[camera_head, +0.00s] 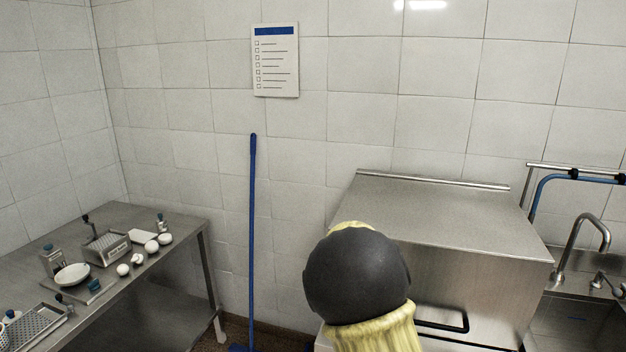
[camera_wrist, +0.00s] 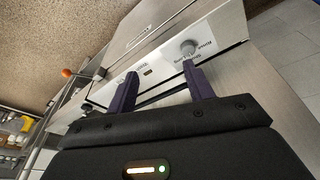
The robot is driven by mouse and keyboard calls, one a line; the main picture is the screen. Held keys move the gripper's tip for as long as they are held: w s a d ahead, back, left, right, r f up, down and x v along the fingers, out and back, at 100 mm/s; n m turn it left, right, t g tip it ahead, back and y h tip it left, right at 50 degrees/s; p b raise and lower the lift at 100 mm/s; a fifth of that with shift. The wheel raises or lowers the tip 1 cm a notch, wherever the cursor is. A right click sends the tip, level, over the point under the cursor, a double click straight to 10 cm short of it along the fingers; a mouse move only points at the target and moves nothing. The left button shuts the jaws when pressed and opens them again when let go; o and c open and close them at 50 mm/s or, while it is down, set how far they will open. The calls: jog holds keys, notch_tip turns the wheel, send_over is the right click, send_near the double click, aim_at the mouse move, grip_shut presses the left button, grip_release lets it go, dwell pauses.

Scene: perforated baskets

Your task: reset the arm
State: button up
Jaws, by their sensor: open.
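My gripper (camera_wrist: 163,86) shows in the wrist view with its two dark purple fingers apart and nothing visible between them. The fingers point toward a light control panel (camera_wrist: 150,72) with a round grey knob (camera_wrist: 188,48) on a steel appliance. I cannot tell whether the fingertips touch the panel. In the head view, my arm shows as a dark rounded joint with yellow covering, in front of a steel hooded machine (camera_head: 440,215). The gripper itself is hidden there.
A steel table (camera_head: 180,222) at left holds a perforated tray (camera_head: 36,325), a white bowl (camera_head: 72,275) and several small items. A blue pole (camera_head: 252,230) leans on the tiled wall. A sink tap (camera_head: 580,240) stands at right. An orange-tipped lever (camera_wrist: 68,72) shows in the wrist view.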

jog(key=s+d+r+n+y, duration=0.1)
jog(key=s+n, duration=0.7)
jog(key=s, duration=1.2)
jog(key=shift+s+d+r+t+y, duration=0.3)
jog(key=shift+r+t+y, duration=0.1)
jog(key=shift+r+y, duration=0.25)
